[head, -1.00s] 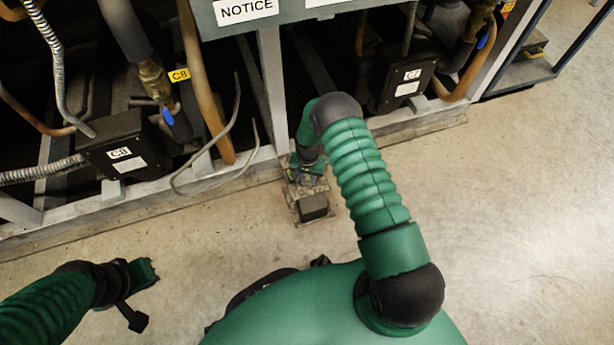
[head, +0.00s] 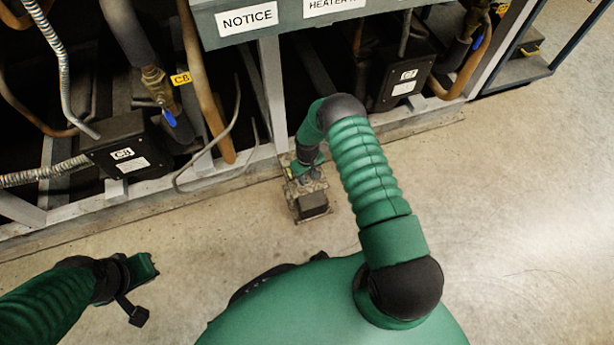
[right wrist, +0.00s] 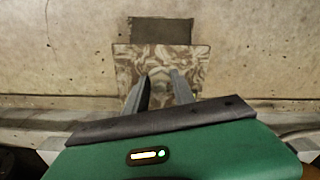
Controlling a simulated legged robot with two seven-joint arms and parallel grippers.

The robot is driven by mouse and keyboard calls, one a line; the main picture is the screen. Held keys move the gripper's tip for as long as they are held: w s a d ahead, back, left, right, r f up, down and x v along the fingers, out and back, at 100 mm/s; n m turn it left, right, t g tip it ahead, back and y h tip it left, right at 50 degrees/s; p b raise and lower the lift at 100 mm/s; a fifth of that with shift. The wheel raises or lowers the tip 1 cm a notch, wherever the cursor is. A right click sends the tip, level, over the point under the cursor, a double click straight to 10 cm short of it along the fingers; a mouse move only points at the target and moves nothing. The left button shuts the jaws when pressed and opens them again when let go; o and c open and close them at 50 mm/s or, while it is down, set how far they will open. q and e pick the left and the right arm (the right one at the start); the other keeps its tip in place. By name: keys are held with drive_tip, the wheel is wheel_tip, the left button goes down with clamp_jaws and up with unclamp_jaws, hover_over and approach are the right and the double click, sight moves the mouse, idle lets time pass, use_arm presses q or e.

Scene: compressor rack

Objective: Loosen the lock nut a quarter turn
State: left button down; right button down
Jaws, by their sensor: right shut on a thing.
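A mottled brown and grey mount (head: 318,215) with a dark block (head: 314,204) stands on the floor at the foot of the rack. My right gripper (head: 305,184) reaches down to its far part. In the right wrist view, the two grey fingers (right wrist: 160,95) point at the mottled mount (right wrist: 185,62) and stand on either side of a small part at its middle. The gripper is shut on this part, which I take for the lock nut; its shape is mostly hidden. My left gripper (head: 138,290) is open and empty above the floor, well away from the mount.
The grey rack frame (head: 268,90) runs along the back, with pipes and black boxes (head: 118,150) inside it. A bent thin tube (head: 228,135) hangs out near the mount's left. The concrete floor (head: 480,220) at right is clear.

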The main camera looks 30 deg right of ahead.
drive_tip(key=shift+n, duration=0.4)
drive_tip(key=c, duration=1.1)
unclamp_jaws()
drive_tip(key=shift+o, duration=0.2)
wheel_tip(320, 180, up, 17)
drive_tip(key=p, duration=0.8)
drive_tip(key=shift+f, duration=0.15)
